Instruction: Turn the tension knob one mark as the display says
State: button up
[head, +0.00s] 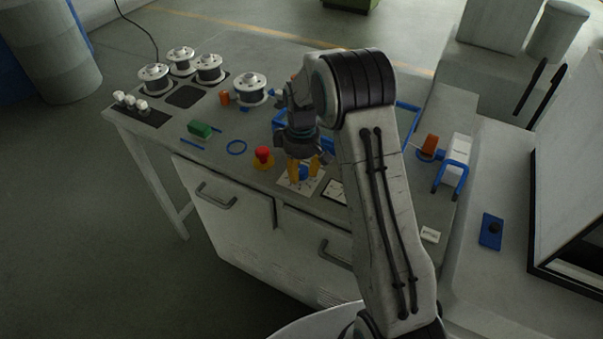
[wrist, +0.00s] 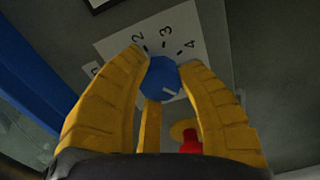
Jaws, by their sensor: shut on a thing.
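The tension knob is a blue round knob (wrist: 163,74) on a white dial plate (wrist: 120,45) in the wrist view. The numbers 2, 3 and 4 show on the plate beyond the knob, and another mark at the left is partly hidden. A short pale line shows on the knob, but I cannot tell which number it matches. My gripper (wrist: 170,72) has its yellow fingers on both sides of the knob, shut on it. In the head view my gripper (head: 304,172) reaches down to the plate (head: 290,184) at the bench's front edge. I cannot make out a readable display.
A red stop button (head: 263,155) on a yellow base stands close left of my gripper. A small dial panel (head: 335,190) sits to the right, partly behind my arm.

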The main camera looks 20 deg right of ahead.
aim_at(301, 169)
jog(key=shift+s+f+m, duration=0.1)
jog(key=shift+f+m, duration=0.05)
jog(key=shift+m, duration=0.55)
jog(key=shift+b, duration=0.3)
jog(key=o, duration=1.2)
notch_tip(301, 169, up, 12)
jog(key=shift+m, duration=0.3)
